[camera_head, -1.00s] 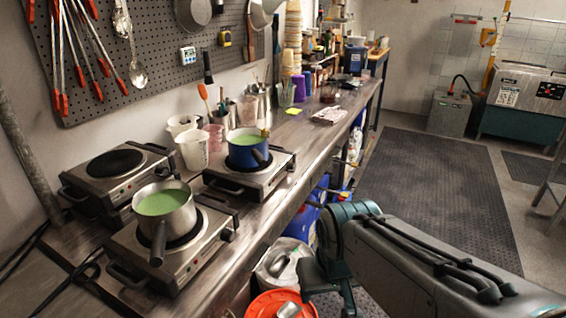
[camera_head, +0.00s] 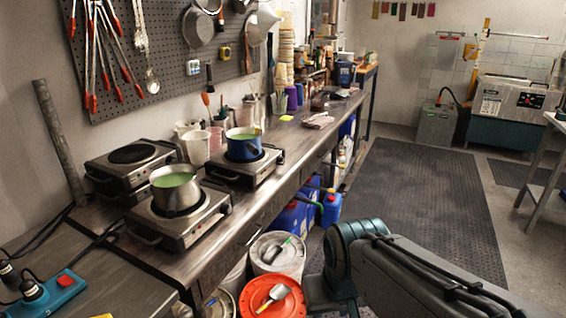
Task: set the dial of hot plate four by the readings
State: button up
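Three hot plates stand on the steel bench (camera_head: 262,190). The front hot plate (camera_head: 165,228) carries a steel pot (camera_head: 172,198) of green liquid. The hot plate to its right and behind (camera_head: 225,172) carries a blue pot (camera_head: 236,155), also with green liquid. The back left hot plate (camera_head: 112,170) has a bare dark burner. No number can be read on any of them, so I cannot tell which is four. Their dials and any readings are too small to make out. My arm reaches in from the lower right, beside the bench; my gripper is out of view.
A lidded white bucket (camera_head: 277,254) and an orange-lidded bucket (camera_head: 276,299) stand on the floor by the bench front. Blue containers (camera_head: 331,209) stand beneath it. A teal power strip (camera_head: 50,292) lies at near left. The dark floor mat (camera_head: 425,200) is clear.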

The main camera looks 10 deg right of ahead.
aim_at(281, 160)
jog(key=z, duration=0.25)
jog(key=i, duration=1.3)
jog(key=u, duration=0.75)
